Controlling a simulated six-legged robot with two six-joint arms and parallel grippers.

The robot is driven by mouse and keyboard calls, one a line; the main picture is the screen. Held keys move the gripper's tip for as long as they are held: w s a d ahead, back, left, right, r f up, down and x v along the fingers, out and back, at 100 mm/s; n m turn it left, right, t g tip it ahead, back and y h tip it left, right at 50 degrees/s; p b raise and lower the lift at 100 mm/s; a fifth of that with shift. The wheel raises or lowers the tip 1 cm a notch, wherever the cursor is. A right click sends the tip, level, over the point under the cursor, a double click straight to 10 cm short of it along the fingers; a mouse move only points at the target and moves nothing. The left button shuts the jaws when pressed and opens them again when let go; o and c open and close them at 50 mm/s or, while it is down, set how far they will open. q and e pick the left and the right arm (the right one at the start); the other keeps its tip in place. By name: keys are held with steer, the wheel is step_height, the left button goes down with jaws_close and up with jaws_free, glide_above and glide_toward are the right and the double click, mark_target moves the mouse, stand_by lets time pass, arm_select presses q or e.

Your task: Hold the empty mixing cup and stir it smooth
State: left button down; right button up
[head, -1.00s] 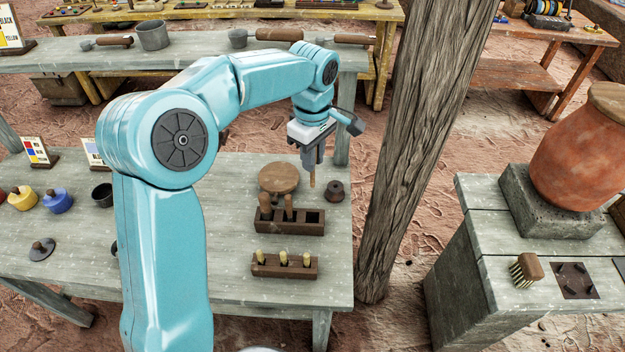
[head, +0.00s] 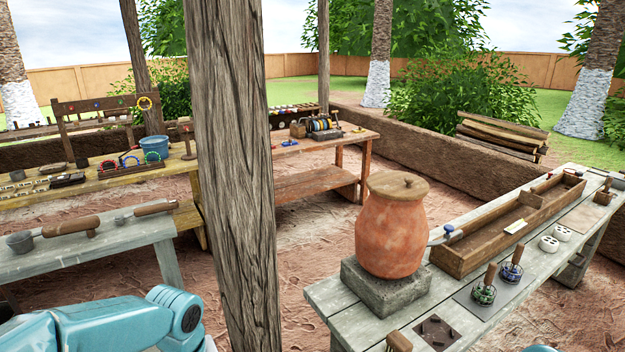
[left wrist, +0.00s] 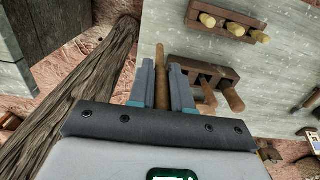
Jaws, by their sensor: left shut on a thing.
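My left gripper (left wrist: 162,68) is shut on a thin wooden stick (left wrist: 161,92) in the left wrist view. The stick stands between its two fingers. The gripper itself is outside the head view, where only part of my left arm shows at the lower left. No mixing cup can be made out for certain. My right gripper is in neither view.
In the left wrist view, a wooden rack (left wrist: 226,72) with wooden handles and another rack (left wrist: 222,19) with pale-tipped pieces are on the table. A thick post (head: 235,180) crosses the head view. A clay jar (head: 392,235) and a wooden trough (head: 470,262) are at right.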

arm_select(q)
steer(key=m, duration=0.1)
steer(key=f, duration=0.1)
steer(key=m, duration=0.1)
steer(key=shift+s+d+f+m, duration=0.25)
steer(key=shift+d+f+m, duration=0.05)
steer(key=shift+d+f, duration=0.1)
steer(key=m, duration=0.2)
steer(key=w+m, duration=0.1)
steer(key=m, duration=0.1)
steer(key=shift+d+f, duration=0.25)
steer(key=shift+d, duration=0.05)
steer(key=shift+s, duration=0.1)
